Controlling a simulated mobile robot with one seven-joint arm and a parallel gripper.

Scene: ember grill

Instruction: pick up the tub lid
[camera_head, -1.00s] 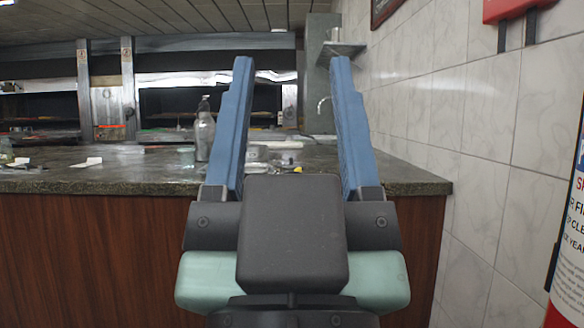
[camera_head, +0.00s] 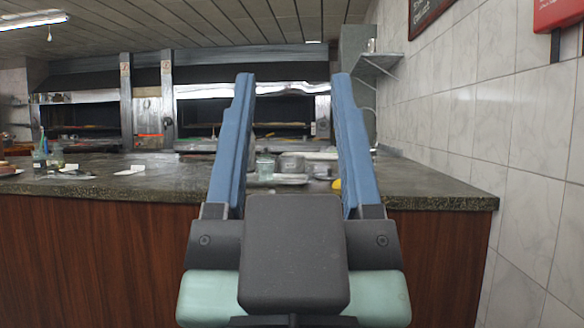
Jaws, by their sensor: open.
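My gripper (camera_head: 292,78) is open and empty, its two blue fingers pointing up and forward in front of the counter. Beyond the gap between the fingers, a clear tub-like container (camera_head: 265,167) and a grey rounded container (camera_head: 291,163) stand on the dark stone counter (camera_head: 430,190). A pale, flat tray-like thing (camera_head: 277,181) lies in front of them. A small yellow thing (camera_head: 336,184) shows beside the right finger. I cannot tell which of these, if any, is the tub lid; they are small and partly hidden by the gripper.
The counter's wooden front (camera_head: 100,250) stands between me and these things. Small bottles (camera_head: 57,155) and a white card or paper (camera_head: 130,170) are on its left part. A tiled wall (camera_head: 450,130) with a small shelf (camera_head: 378,62) runs along the right.

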